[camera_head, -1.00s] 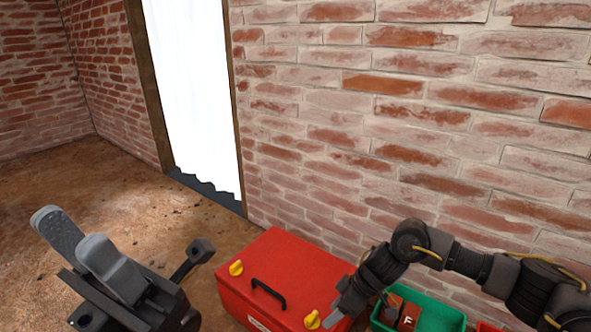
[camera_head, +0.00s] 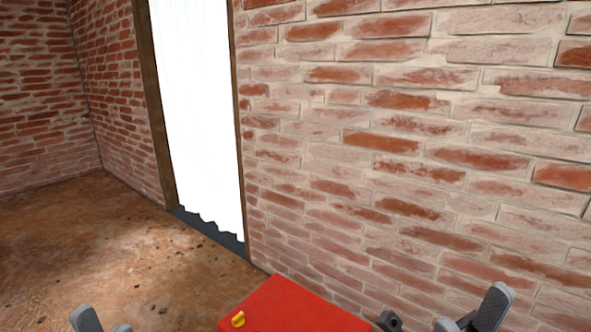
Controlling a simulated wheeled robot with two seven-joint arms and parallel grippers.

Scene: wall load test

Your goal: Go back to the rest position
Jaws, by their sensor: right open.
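My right gripper (camera_head: 470,318) shows at the bottom right, in front of the brick wall. Its grey fingers stand apart and I see nothing between them. My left gripper (camera_head: 101,322) shows only as grey fingertips at the bottom left edge. The rest of it is cut off, so I cannot tell how far its jaws are apart.
A red toolbox (camera_head: 290,305) with a yellow latch (camera_head: 238,319) stands at the bottom middle, partly cut off. A brick wall (camera_head: 400,150) fills the right. A bright doorway with a white curtain (camera_head: 198,110) is left of centre. The brown floor (camera_head: 110,250) at left is clear.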

